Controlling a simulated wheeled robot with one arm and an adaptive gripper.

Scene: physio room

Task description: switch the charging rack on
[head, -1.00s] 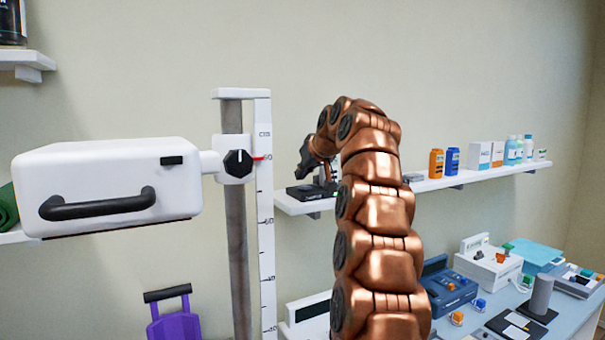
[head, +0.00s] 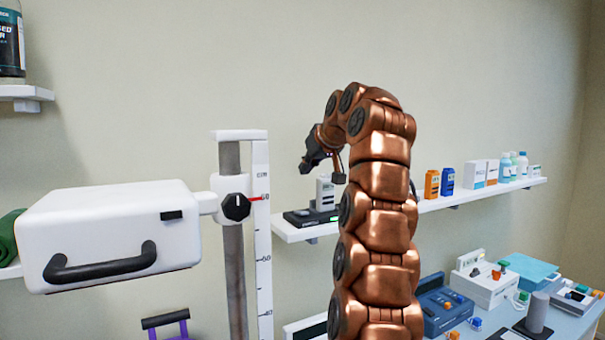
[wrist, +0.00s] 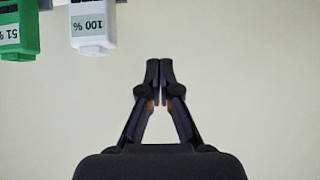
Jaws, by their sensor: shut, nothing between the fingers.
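The charging rack seems to be the black unit (head: 305,217) with a small green light on the wall shelf, partly behind my arm. A white device (head: 325,192) stands on it. In the wrist view my gripper (wrist: 160,65) is shut and empty against bare wall. No power switch can be made out.
A white case-like box with a black handle (head: 100,268) and a height-scale post (head: 262,230) stand left of my arm. Bottles and boxes (head: 447,181) fill the shelf's right part. A table with devices (head: 447,305) is below right. The wall above the shelf is clear.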

